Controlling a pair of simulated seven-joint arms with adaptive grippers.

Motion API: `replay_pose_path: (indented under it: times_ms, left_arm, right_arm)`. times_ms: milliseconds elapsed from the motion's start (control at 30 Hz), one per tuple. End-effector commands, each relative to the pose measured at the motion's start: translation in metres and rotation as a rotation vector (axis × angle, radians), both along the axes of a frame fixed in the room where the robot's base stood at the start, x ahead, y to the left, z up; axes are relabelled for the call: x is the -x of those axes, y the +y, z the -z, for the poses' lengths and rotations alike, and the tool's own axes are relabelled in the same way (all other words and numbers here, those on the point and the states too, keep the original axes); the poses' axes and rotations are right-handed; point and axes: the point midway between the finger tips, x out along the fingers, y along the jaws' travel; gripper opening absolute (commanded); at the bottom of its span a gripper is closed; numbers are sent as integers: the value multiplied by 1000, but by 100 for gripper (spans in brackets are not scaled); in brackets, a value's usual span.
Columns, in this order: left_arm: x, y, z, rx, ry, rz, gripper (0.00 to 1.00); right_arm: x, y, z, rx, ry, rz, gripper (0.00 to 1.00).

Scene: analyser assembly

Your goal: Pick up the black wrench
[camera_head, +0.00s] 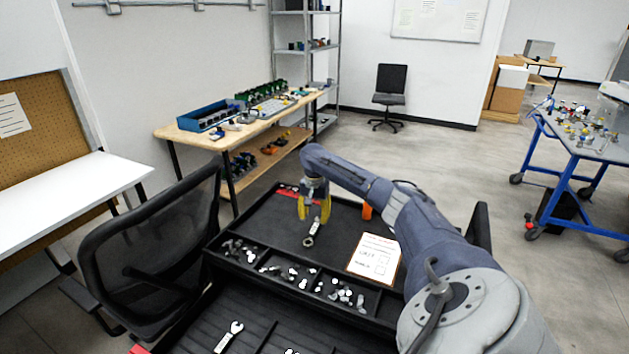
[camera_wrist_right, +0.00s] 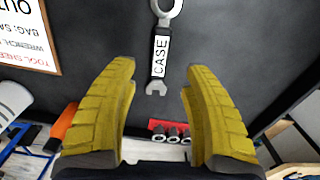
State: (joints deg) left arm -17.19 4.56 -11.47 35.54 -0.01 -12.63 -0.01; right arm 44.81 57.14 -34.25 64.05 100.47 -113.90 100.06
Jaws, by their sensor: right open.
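A wrench with a dark handle, grey metal ends and a white label reading CASE lies on the dark tray top (camera_head: 270,220). In the head view the wrench (camera_head: 309,240) shows its ring end toward me, with its far end close to the gripper. In the right wrist view the wrench (camera_wrist_right: 160,57) points its open jaw down between the fingertips. My right gripper (camera_head: 314,215) has yellow fingers, spread open and empty. In the wrist view the gripper (camera_wrist_right: 160,72) has a finger on each side of the wrench, apart from it. My left gripper is out of view.
Compartments of small metal parts (camera_head: 290,276) line the tray's near side. Another wrench (camera_head: 228,337) lies in the drawer below. A paper card (camera_head: 374,257) lies right of the gripper, and an orange item (camera_head: 367,211) stands behind it. A black chair (camera_head: 150,255) is at left.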

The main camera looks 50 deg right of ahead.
Motion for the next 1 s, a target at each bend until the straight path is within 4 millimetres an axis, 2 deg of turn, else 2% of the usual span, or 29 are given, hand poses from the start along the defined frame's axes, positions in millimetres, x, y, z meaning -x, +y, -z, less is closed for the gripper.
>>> replay_pose_path:
  times_ms: [233,600,1000]
  left_arm:
    - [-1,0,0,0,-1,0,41]
    - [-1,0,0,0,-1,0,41]
    - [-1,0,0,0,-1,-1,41]
  right_arm:
    - [0,1,12,-1,2,1,49]
    - [1,0,52,-1,2,1,49]
    - [1,0,57,0,0,1,49]
